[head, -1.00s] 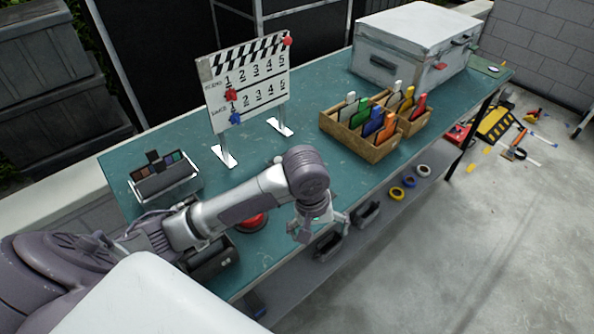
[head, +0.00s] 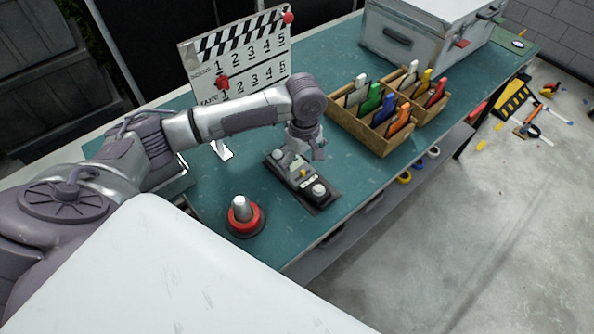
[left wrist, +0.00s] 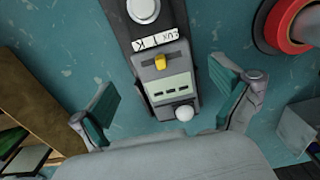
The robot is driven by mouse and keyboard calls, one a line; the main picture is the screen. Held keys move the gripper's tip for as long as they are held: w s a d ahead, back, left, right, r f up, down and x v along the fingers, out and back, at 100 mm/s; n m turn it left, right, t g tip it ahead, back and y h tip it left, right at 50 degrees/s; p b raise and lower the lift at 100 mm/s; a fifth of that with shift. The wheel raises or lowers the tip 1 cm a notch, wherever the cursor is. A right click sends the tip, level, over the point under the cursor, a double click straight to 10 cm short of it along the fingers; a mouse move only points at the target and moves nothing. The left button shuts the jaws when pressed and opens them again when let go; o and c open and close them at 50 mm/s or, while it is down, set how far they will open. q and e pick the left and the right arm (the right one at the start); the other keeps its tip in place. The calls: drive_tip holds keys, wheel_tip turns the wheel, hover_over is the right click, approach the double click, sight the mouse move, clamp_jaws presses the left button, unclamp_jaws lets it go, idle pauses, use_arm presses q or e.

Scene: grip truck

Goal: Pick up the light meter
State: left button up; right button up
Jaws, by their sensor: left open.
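The light meter (left wrist: 170,85) is a grey box with a yellow knob, a small display and a white dome, lying on a long dark base (left wrist: 128,30) with a white disc. A label reading "LUX | K" is beside the knob. In the head view the meter (head: 299,173) is partly hidden under my left gripper (head: 297,158). In the left wrist view the open fingers of this gripper (left wrist: 163,102) stand on either side of the meter, with visible gaps and nothing held. My right gripper is not in view.
A red-ringed object with a metal top (head: 242,214) stands close by on the teal table (head: 345,190). A wooden box of coloured cards (head: 371,140), a clapperboard (head: 240,62) and a metal case (head: 410,40) stand farther back. The table's front edge is near.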

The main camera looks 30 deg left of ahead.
sight(305, 177)
use_arm(q)
drive_tip(key=shift+s+d+f+p, duration=0.2)
drive_tip(key=shift+d+f+p, duration=0.15)
drive_tip(key=shift+f, duration=0.3)
drive_tip(key=f, duration=0.2)
drive_tip(key=shift+s+d+f+p, duration=0.2)
drive_tip(key=shift+f+p, duration=0.1)
drive_tip(key=shift+w+f, duration=0.1)
drive_tip(key=shift+f, duration=0.5)
drive_tip(key=shift+c, duration=1)
drive_tip(key=c, duration=1)
drive_tip(key=shift+c, duration=0.8)
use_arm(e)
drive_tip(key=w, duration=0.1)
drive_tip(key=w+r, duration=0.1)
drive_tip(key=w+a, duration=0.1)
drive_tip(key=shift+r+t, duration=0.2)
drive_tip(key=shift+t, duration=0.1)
use_arm(q)
drive_tip(key=shift+r, duration=0.1)
